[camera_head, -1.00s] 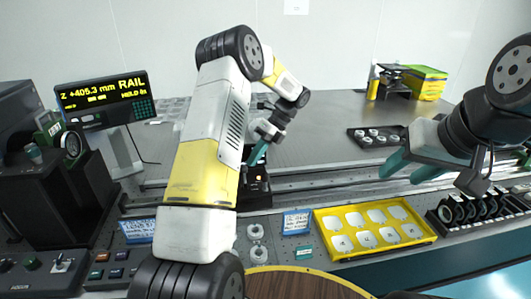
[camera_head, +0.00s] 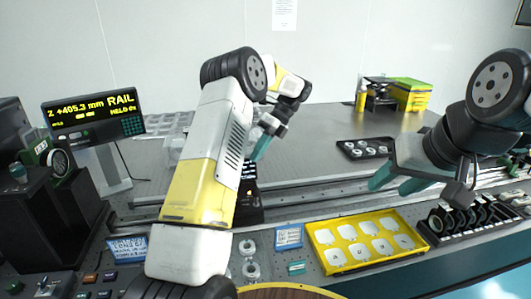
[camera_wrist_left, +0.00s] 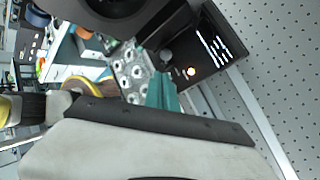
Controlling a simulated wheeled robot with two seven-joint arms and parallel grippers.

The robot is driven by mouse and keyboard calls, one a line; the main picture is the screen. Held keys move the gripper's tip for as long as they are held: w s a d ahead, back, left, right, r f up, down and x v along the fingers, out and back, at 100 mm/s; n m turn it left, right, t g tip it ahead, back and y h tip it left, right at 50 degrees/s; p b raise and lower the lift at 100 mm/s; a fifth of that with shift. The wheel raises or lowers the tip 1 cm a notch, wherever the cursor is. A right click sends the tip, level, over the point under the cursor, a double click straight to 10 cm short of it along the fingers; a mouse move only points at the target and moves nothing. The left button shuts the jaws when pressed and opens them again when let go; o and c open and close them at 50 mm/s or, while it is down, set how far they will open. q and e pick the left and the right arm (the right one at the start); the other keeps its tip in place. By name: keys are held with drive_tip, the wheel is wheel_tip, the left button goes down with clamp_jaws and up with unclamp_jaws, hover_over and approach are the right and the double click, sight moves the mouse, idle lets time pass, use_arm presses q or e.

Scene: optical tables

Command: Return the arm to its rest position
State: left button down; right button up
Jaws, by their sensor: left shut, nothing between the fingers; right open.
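My left arm reaches in from the left across the middle of the head view. My left gripper (camera_head: 260,148) has teal fingers, which are shut and empty, above the rail behind a small black device (camera_head: 249,205). In the left wrist view the teal fingers (camera_wrist_left: 163,95) show beside the black device (camera_wrist_left: 193,62), which has white text and a lit orange spot. My right gripper (camera_head: 392,180) is at the right, its teal fingers apart and empty, above the bench near the rail.
A yellow tray (camera_head: 321,236) with several white pieces lies at the front right. A black tray (camera_head: 345,152) with round parts lies behind the rail. A black rack (camera_head: 437,230) stands at the right. A display (camera_head: 95,115) reading "RAIL" stands left. The back table (camera_head: 330,125) is mostly clear.

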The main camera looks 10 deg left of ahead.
use_arm(q)
drive_tip(key=s+r+n+t+h, duration=0.3)
drive_tip(key=s+r+n+t, duration=0.2)
drive_tip(key=s+r+n, duration=0.6)
drive_tip(key=s+d+r+n+t+h, duration=0.1)
drive_tip(key=s+n+t+h, duration=0.1)
drive_tip(key=s+n, duration=0.4)
drive_tip(key=s+d+r+n+t+h, duration=0.1)
drive_tip(key=s+n+t, duration=0.3)
drive_tip(key=s, duration=0.8)
drive_tip(key=shift+s+d+r+n+h, duration=0.15)
drive_tip(key=shift+s+d+n+h, duration=0.05)
drive_tip(key=shift+d+n+h, duration=0.65)
